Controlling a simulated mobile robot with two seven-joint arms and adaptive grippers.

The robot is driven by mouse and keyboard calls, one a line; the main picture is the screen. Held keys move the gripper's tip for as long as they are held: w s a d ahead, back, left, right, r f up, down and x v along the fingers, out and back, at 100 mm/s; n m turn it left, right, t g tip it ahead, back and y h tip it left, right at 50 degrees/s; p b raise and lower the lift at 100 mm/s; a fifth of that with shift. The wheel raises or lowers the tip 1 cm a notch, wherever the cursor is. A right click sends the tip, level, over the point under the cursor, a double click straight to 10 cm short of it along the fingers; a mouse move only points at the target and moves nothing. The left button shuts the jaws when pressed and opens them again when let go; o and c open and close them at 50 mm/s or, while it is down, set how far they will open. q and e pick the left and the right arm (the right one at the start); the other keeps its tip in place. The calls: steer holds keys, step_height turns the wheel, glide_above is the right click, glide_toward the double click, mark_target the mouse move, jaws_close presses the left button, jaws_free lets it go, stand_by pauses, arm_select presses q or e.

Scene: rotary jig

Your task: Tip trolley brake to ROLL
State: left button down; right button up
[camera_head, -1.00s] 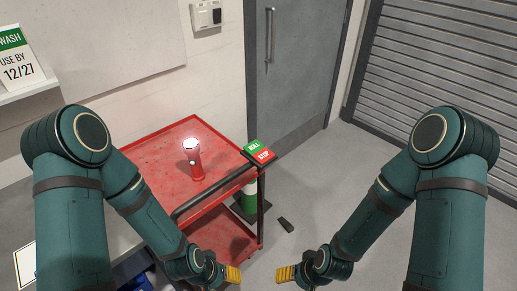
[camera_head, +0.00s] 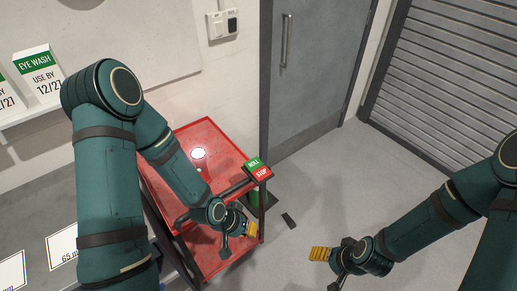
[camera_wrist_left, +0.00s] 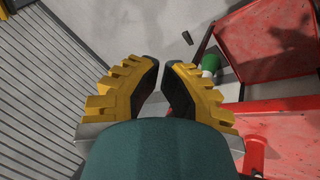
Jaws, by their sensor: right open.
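The trolley brake is a two-part rocker, with a green ROLL half (camera_head: 253,163) and a red STOP half (camera_head: 262,174), at the near right corner of the red trolley (camera_head: 208,127). Which half is pressed down I cannot tell. My left gripper (camera_head: 252,229) is below the rocker in the picture, apart from it, over the trolley's right side. In the left wrist view (camera_wrist_left: 161,70) its yellow fingers stand a little apart with nothing between them. The rocker is not clear in that view; red trolley parts (camera_wrist_left: 268,40) show at right. My right gripper (camera_head: 325,254) is open and empty over the floor at right.
A dark small object (camera_head: 288,220) lies on the floor. A grey door (camera_head: 315,75) and shutter (camera_head: 440,70) stand behind.

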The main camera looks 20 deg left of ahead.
arm_select(q)
steer(key=w+a+r+m+t, duration=0.2)
steer(key=w+r, duration=0.4)
steer(key=r, duration=0.4)
steer(key=w+a+r+m+t, duration=0.3)
steer(key=w+r+m, duration=0.3)
steer(key=r, duration=0.5)
steer(key=shift+a, duration=0.5)
steer(key=b, duration=0.7)
glide_above(259, 163)
steer(key=s, duration=0.2)
steer(key=f, duration=0.7)
steer(key=shift+s+a+f, duration=0.1)
steer(key=shift+a+f, duration=0.2)
steer(key=shift+f, duration=0.05)
steer(key=shift+a+f+b, duration=0.25)
steer(key=shift+f+b, duration=0.35)
steer(key=shift+f, duration=0.5)
steer(key=shift+a+f, duration=0.1)
steer(key=shift+f, duration=0.5)
